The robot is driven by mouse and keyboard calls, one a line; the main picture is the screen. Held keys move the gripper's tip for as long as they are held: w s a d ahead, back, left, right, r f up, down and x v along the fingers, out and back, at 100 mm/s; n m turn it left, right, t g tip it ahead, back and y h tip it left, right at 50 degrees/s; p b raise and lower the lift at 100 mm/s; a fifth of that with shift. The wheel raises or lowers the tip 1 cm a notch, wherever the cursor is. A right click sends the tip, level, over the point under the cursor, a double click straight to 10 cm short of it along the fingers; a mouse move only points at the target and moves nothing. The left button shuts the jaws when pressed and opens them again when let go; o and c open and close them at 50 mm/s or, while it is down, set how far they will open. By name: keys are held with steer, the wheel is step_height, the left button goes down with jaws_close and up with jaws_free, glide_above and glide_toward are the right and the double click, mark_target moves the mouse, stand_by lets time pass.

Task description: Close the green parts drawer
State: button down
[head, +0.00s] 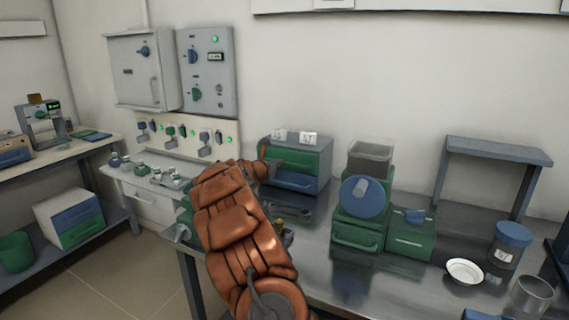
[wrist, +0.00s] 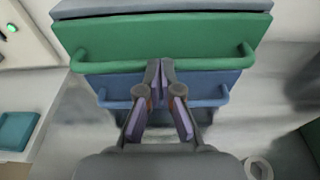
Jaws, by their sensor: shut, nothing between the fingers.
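The green parts drawer (head: 298,160) is the upper drawer of a small grey cabinet on the steel bench, above a blue drawer (head: 294,181). In the wrist view the green front (wrist: 165,38) fills the upper middle, with a bar handle along its lower part. It looks wider than the blue front (wrist: 200,84) below; how far it stands out is hard to tell. My gripper (wrist: 160,62) is shut and empty, its fingertips in front of the middle of the green handle. Contact cannot be made out. In the head view my gripper (head: 272,163) is at the cabinet's left front, partly hidden by my arm.
A green machine with a blue disc (head: 361,196) and a green box (head: 411,236) stand right of the cabinet. A white dish (head: 465,271), a blue-lidded jar (head: 509,243) and a grey stand (head: 498,152) are farther right. Switch panels (head: 207,70) hang behind left.

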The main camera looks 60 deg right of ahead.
steer(key=shift+s+d+r, duration=0.1)
stand_by(0.3)
steer(key=a+r+b, duration=0.1)
steer(key=a+r, duration=0.1)
steer(key=a, duration=1.2)
steer(key=shift+s+r, duration=0.15)
steer(key=shift+r, duration=0.1)
